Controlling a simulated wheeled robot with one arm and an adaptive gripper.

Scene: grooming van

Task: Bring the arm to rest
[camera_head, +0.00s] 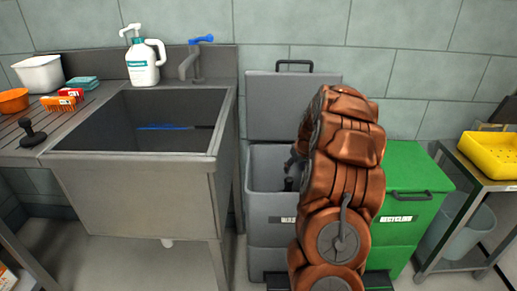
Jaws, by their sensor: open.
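My copper-coloured arm rises in front of the bins and bends over at the top. My gripper (290,183) shows only as a small dark part at the left side of the arm, over the open grey waste bin (268,207). Most of the gripper is hidden behind the arm, and I see nothing held in it. The inside of the grey bin is largely hidden too.
The grey bin's lid (290,105) stands raised against the wall. A shut green recycling bin (412,180) is right of my arm. A steel sink (140,190) stands left. A metal cart (470,165) with a yellow tray (490,170) stands right.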

